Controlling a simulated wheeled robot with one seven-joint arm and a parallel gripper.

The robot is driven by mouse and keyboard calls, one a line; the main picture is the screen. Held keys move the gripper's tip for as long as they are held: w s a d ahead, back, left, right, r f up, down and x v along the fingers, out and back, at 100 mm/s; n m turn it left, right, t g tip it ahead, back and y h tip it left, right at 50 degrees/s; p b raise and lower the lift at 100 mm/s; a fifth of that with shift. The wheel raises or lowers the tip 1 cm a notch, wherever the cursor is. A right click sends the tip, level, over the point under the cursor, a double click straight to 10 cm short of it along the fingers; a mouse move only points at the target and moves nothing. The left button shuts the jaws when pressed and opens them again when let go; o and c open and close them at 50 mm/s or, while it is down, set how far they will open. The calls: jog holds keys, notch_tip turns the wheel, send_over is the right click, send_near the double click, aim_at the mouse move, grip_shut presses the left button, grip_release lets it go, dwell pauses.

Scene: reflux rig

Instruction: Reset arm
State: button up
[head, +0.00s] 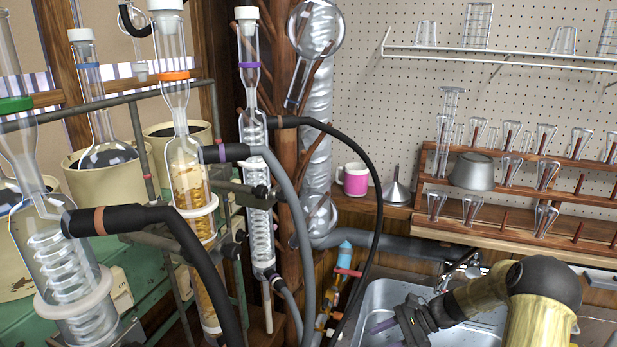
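My gripper (378,335) is at the bottom of the head view, right of centre, over the metal sink (380,298). Its two thin purple-grey fingers point left and show a gap between them, with nothing seen in the gap. The lower finger runs close to the bottom edge of the picture. My yellow and black arm reaches in from the bottom right and is bent at a dark round joint. The gripper appears apart from the glassware of the reflux rig (190,170) on the left.
Glass condensers and black hoses crowd the left. A pink mug (355,181) and a metal funnel (397,190) stand on the ledge behind the sink. A wooden rack (430,190) of glassware is at right. A faucet (465,265) stands close behind my arm.

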jog(key=s+a+r+n+t+h+p, duration=0.1)
jog(key=s+a+r+n+h+p, duration=0.1)
jog(key=s+r+n+h+p, duration=0.3)
jog(key=s+a+r+n+t+h+p, duration=0.1)
jog(key=s+r+n+h+p, duration=0.4)
jog(key=s+r+n, duration=0.5)
jog(key=s+r+h, duration=0.1)
jog(key=s+r, duration=0.3)
jog(key=r, duration=0.4)
jog(key=shift+a+r+t+h+p, duration=0.15)
jog(key=shift+a+t+h+p, duration=0.15)
jog(key=shift+a+t+p, duration=0.1)
jog(key=shift+c, duration=0.7)
